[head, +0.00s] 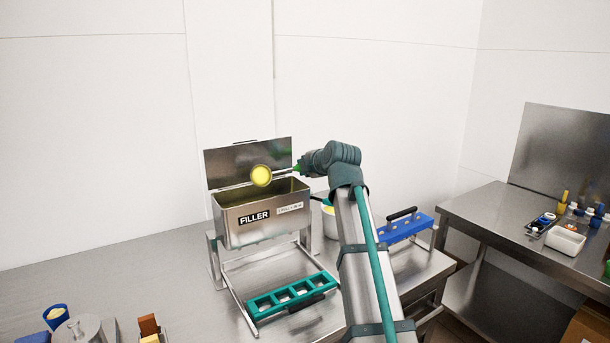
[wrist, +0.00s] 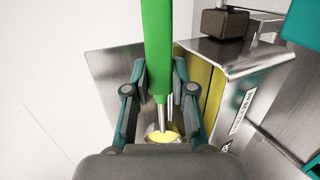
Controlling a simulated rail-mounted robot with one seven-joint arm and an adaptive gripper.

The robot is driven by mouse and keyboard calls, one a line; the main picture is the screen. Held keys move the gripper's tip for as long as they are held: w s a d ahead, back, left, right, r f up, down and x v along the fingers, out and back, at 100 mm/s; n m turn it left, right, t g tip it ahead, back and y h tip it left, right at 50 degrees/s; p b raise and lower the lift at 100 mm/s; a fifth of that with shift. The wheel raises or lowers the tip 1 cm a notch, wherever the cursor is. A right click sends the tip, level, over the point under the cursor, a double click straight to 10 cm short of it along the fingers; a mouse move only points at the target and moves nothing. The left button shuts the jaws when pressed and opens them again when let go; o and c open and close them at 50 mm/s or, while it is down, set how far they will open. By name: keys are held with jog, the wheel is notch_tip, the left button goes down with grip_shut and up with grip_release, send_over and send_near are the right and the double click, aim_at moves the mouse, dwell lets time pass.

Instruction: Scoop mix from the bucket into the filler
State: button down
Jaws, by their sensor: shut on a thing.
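The filler (head: 262,222) is a steel box with a label on its front, and its lid (head: 247,160) stands open at the back. My gripper (head: 298,169) is shut on the green handle of a ladle (wrist: 158,50). The ladle's round cup (head: 261,176) shows yellow mix and is above the filler's opening, in front of the lid. The cup's rim looks tilted toward the head camera. In the wrist view the filler (wrist: 250,75) is at the right, with yellow inside. The bucket (head: 331,228) stands right of the filler, mostly hidden behind my arm, with some yellow showing.
A teal tray with square openings (head: 292,295) sits in front of the filler. A blue tray with a black handle (head: 405,228) lies to the right. A steel side table (head: 500,215) holds a white tub (head: 565,240) and bottles. Containers stand at the lower left.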

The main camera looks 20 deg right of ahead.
jog(key=shift+s+f+t+b, duration=0.15)
jog(key=shift+f+t+b, duration=0.65)
jog(key=shift+b, duration=2.1)
jog(key=shift+r+t+b, duration=0.35)
jog(key=shift+t+b, duration=0.15)
jog(key=shift+b, duration=0.15)
